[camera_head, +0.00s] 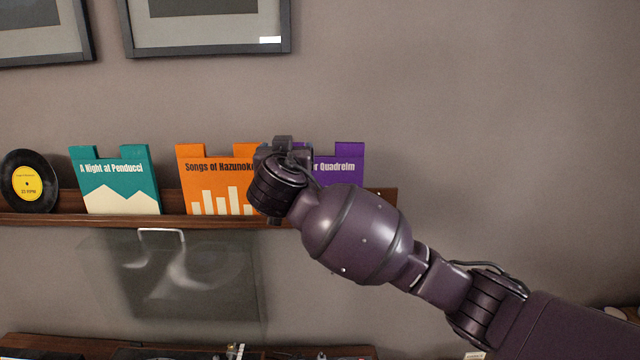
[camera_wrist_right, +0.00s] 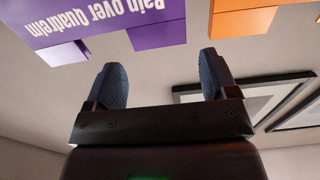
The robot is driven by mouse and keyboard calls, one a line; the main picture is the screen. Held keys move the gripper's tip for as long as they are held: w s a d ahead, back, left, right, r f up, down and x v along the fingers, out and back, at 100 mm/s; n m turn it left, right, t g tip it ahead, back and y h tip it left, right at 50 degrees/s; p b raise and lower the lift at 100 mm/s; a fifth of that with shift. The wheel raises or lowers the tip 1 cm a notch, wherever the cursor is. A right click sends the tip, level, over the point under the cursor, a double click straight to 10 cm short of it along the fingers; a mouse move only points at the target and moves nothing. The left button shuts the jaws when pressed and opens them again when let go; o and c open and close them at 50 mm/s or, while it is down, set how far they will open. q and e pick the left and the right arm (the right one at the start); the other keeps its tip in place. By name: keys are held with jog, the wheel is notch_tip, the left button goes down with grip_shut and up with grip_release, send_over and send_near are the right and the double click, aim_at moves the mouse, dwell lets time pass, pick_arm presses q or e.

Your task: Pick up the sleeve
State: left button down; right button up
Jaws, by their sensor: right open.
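Three record sleeves stand in a row on a wooden wall ledge (camera_head: 130,220). The teal one (camera_head: 115,180) reads "A Night at Penducci", the orange one (camera_head: 200,178) "Songs of Hazunoki". The purple sleeve (camera_head: 345,165) is at the right, partly hidden behind my right arm. My right gripper (camera_head: 284,148) is in front of the row, between the orange and purple sleeves in the head view. In the wrist view my right gripper (camera_wrist_right: 160,80) has its two fingers apart with nothing between them. The purple sleeve (camera_wrist_right: 110,18), "Rain over Quadrelm", appears upside down beyond them. My left gripper is not in view.
A black record (camera_head: 28,182) with a yellow label stands at the ledge's left end. A transparent cover (camera_head: 180,275) is below the ledge. Framed pictures (camera_head: 207,45) hang above. The wall right of the ledge is bare.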

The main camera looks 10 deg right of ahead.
jog(key=shift+f+p+x, duration=0.2)
jog(key=shift+p+x, duration=0.35)
jog(key=shift+x, duration=2.3)
jog(key=shift+c, duration=0.3)
jog(key=c, duration=0.8)
